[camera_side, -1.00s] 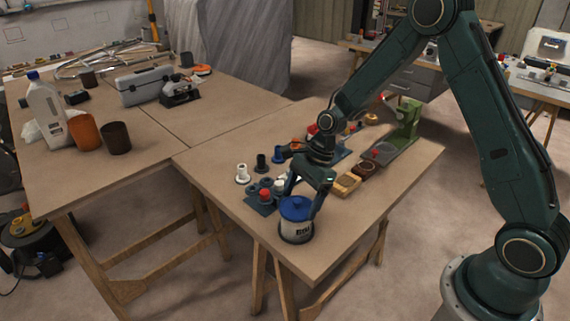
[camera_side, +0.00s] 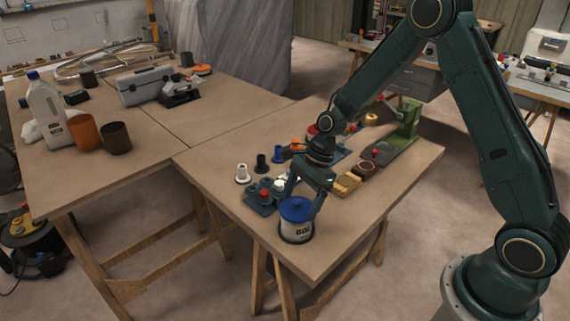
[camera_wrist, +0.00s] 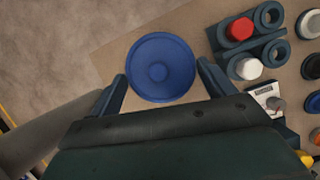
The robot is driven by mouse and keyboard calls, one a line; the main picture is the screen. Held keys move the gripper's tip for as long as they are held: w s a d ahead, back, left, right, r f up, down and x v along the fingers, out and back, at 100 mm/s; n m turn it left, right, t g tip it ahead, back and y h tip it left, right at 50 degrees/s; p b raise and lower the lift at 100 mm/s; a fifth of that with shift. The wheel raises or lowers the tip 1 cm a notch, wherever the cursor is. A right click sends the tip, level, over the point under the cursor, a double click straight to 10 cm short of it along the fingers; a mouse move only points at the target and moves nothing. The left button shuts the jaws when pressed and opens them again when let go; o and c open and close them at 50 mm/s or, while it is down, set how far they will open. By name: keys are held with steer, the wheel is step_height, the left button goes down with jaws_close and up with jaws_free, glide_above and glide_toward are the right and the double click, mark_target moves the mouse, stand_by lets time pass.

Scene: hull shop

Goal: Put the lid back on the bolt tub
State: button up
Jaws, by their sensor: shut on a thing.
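The bolt tub (camera_side: 297,232) is a pale tub with a dark base and a printed label, upright near the table's front corner. The round blue lid (camera_side: 296,206) lies across its top; I cannot tell whether it sits fully down all round. It also shows in the wrist view (camera_wrist: 178,84) as a blue disc with a raised centre, hiding the tub beneath. My gripper (camera_wrist: 161,72) has one finger on each side of the lid and is shut on it. In the side view my gripper (camera_side: 302,199) is low over the tub.
A dark blue holder with rings (camera_side: 258,207) and a red cap (camera_wrist: 240,29) stands close beside the tub. White, black and blue flanged pieces (camera_side: 243,174) stand behind it. Small wooden trays (camera_side: 346,184) and a green stand (camera_side: 408,125) are to the right. The table edge is near.

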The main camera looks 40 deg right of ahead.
stand_by(0.3)
steer(key=o, duration=0.9)
steer(key=shift+r, duration=0.15)
steer(key=shift+r, duration=3.35)
jaws_close()
steer(key=shift+f, duration=2.55)
